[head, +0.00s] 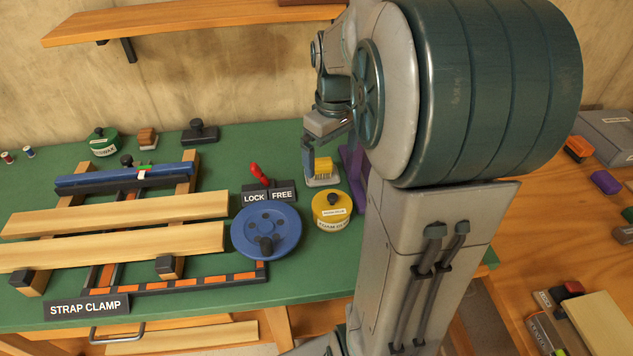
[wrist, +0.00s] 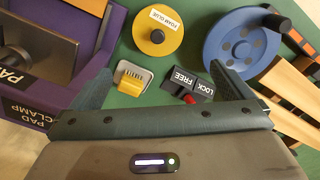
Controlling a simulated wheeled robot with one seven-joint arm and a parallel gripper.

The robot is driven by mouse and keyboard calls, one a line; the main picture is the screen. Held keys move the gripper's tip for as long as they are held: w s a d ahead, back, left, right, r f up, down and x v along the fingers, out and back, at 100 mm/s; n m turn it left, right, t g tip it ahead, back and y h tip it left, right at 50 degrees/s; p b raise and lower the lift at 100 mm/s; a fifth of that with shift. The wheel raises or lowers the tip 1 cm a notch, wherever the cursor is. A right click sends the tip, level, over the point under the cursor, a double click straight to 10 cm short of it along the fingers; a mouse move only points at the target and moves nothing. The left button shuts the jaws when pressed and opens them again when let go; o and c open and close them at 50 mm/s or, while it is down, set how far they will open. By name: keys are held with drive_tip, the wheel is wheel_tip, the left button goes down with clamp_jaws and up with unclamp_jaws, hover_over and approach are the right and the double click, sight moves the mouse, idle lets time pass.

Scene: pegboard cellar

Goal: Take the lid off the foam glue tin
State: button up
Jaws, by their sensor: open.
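The yellow foam glue tin (head: 329,224) stands upright on the green bench top, right of the blue handwheel. Its round yellow lid (head: 340,202) sits on it, with a dark knob and a white label on top. In the wrist view the lid (wrist: 172,22) shows from above near the top centre, with its black knob standing up. My gripper (head: 312,155) is open and empty, above the bench behind the tin. In the wrist view its two dark fingers are spread wide (wrist: 163,85), and the tin lies beyond their tips, apart from them.
The LOCK/FREE block (head: 269,192) with a red lever and the blue handwheel (head: 285,222) are left of the tin. A purple pad clamp (wrist: 86,62) stands on its other side. Wooden boards (head: 120,212) lie farther left.

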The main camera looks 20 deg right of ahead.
sight(332, 195)
drive_tip(key=f, duration=0.9)
drive_tip(key=shift+w+d, duration=0.15)
drive_tip(key=shift+d, duration=0.2)
wheel_tip(332, 195, down, 5)
drive_tip(key=shift+a, duration=0.1)
drive_tip(key=shift+s, duration=0.2)
drive_tip(key=c, duration=0.7)
